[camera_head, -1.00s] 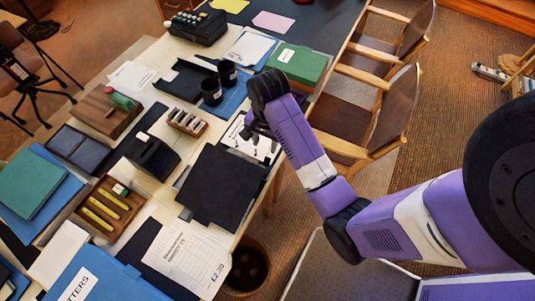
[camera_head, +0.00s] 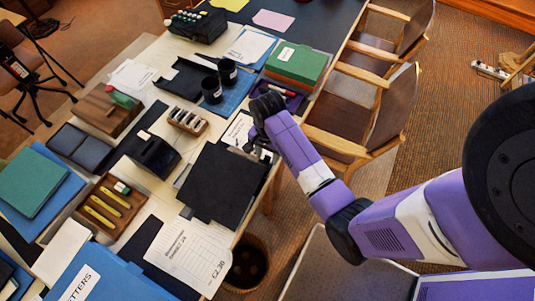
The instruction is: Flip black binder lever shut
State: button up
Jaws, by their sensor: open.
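A flat black binder (camera_head: 217,188) lies on the table near its right edge, with a grey strip showing along its left side. I cannot make out its lever; my gripper may cover it. My gripper (camera_head: 257,151) is open and empty, pointing down at the binder's upper right corner. Its fingers are small in view, and I cannot tell whether they touch the binder.
White papers lie above (camera_head: 238,130) and below (camera_head: 187,253) the binder. A black box (camera_head: 153,155) and a wooden stamp rack (camera_head: 187,120) stand to its left. Green boxes (camera_head: 297,63) and two black cups stand farther back. Chairs (camera_head: 355,105) line the right edge.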

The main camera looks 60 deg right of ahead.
jog(key=shift+c, duration=0.2)
grip_shut()
